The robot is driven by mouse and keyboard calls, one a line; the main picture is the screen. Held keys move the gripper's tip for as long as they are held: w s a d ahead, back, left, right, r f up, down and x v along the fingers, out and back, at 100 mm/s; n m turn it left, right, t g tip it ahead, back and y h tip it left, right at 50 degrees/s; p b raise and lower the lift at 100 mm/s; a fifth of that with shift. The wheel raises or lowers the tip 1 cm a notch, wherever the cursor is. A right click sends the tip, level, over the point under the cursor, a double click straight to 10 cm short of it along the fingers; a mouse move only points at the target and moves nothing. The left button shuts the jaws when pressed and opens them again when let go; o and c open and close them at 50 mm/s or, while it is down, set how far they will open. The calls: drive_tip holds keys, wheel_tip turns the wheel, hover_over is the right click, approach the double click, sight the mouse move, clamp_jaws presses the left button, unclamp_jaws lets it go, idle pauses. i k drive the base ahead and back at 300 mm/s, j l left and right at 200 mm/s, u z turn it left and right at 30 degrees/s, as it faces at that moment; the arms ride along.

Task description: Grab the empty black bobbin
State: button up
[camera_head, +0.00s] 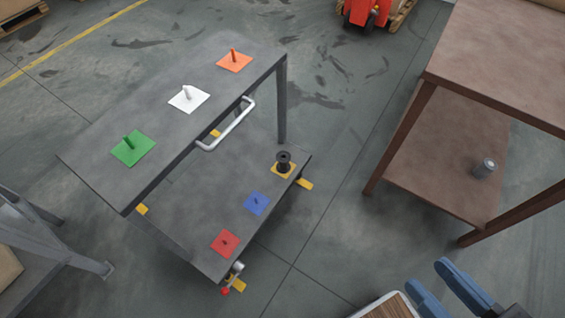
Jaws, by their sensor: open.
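A black bobbin (284,161) stands upright on a yellow square plate (276,171) at the right end of the grey cart's lower shelf (205,196). Its flanges and narrow core show, with no wire visible on it. My gripper (428,274) is at the bottom right, with two blue-grey fingers apart and nothing seen between them. It is well to the right of the bobbin and nearer to me, with floor between them.
The cart's upper shelf (95,165) overhangs part of the lower one and bears green, white and orange peg plates. Blue and red peg plates sit on the lower shelf. Floor between is clear.

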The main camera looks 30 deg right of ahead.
sight(283, 162)
drive_tip(key=i+l+u, duration=0.1)
drive_tip(key=i+l, duration=0.15)
drive_tip(key=i+l+u, duration=0.1)
drive_tip(key=l, duration=0.35)
drive_tip(key=i+l+u, duration=0.1)
drive_tip(key=i+l, duration=0.25)
drive_tip(key=i+l+u, duration=0.1)
drive_tip(key=l, duration=0.35)
drive_tip(key=i, duration=0.1)
